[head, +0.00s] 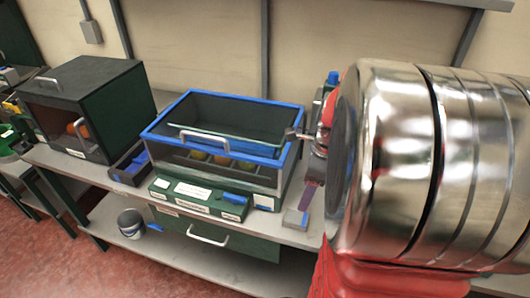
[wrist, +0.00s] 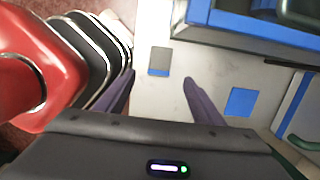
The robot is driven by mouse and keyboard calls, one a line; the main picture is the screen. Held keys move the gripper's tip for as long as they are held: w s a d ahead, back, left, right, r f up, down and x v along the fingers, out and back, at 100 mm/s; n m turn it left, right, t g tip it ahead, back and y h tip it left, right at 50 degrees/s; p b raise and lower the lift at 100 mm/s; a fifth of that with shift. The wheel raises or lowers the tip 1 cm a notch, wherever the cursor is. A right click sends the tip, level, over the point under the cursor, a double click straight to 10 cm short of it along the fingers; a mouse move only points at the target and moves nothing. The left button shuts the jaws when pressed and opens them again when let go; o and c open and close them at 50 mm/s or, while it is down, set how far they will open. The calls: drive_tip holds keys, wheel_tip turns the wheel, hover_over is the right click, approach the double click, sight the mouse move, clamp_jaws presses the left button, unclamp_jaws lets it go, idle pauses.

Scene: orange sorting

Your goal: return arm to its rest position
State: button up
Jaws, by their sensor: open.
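My gripper (wrist: 159,79) is open and empty in the wrist view, its two dark purple fingers spread over a light grey surface. In the head view my gripper (head: 309,194) shows partly, pointing down just right of the blue-rimmed box, with the rest hidden behind my large metal arm link. The blue-rimmed box (head: 218,187) has a clear front and holds several round orange and yellowish fruits (head: 222,159). Its blue edge also shows at the top of the wrist view (wrist: 235,38), apart from my fingers.
A dark green box (head: 62,115) with a handle stands at the left with an orange fruit (head: 78,127) inside. A labelled green panel (head: 199,199) lies before the blue-rimmed box. A bucket (head: 131,223) stands on the lower shelf. The wall is close behind the bench.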

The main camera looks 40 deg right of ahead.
drive_tip(key=a+r+n+t, duration=0.1)
drive_tip(key=a+r+n, duration=0.2)
drive_tip(key=a+n, duration=0.5)
drive_tip(key=s+a+r+n+t, duration=0.1)
drive_tip(key=a+r+n, duration=0.3)
drive_tip(key=a+n, duration=0.4)
drive_tip(key=s+a+r+n+t+h, duration=0.1)
drive_tip(key=a+r+n+t, duration=0.1)
drive_tip(key=a+n, duration=0.6)
drive_tip(key=r+n, duration=0.1)
drive_tip(key=n, duration=0.3)
drive_tip(key=shift+s+a+r, duration=0.25)
drive_tip(key=shift+a, duration=0.1)
